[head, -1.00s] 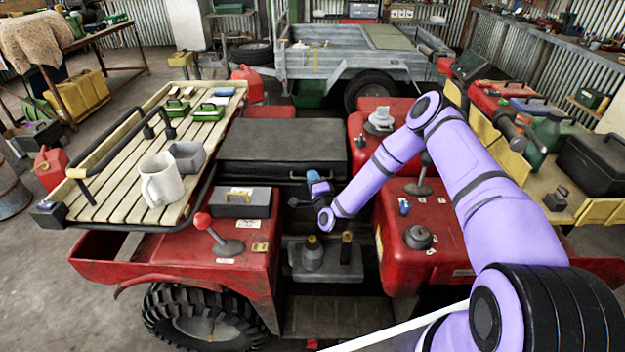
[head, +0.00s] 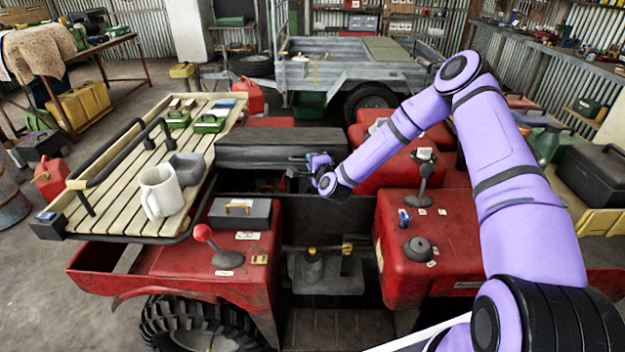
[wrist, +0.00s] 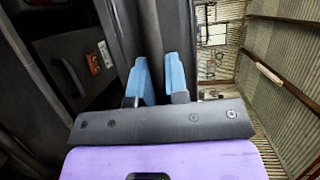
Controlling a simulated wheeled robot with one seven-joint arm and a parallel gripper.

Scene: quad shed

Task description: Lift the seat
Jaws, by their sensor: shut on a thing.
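The seat (head: 275,142) is a dark grey slab in the middle of the red quad. It is tilted up at its near edge, and a dark open bay (head: 310,215) shows beneath it. My gripper (head: 308,160) is at the seat's near right edge. In the wrist view, the blue fingertips of my gripper (wrist: 160,85) are shut on a dark bar at the seat's edge (wrist: 150,35). Part of the grip is hidden by my wrist in the head view.
A red-knobbed lever (head: 208,240) stands on the left fender. Another lever (head: 425,175) stands on the right. A grey trailer (head: 350,68) is behind.

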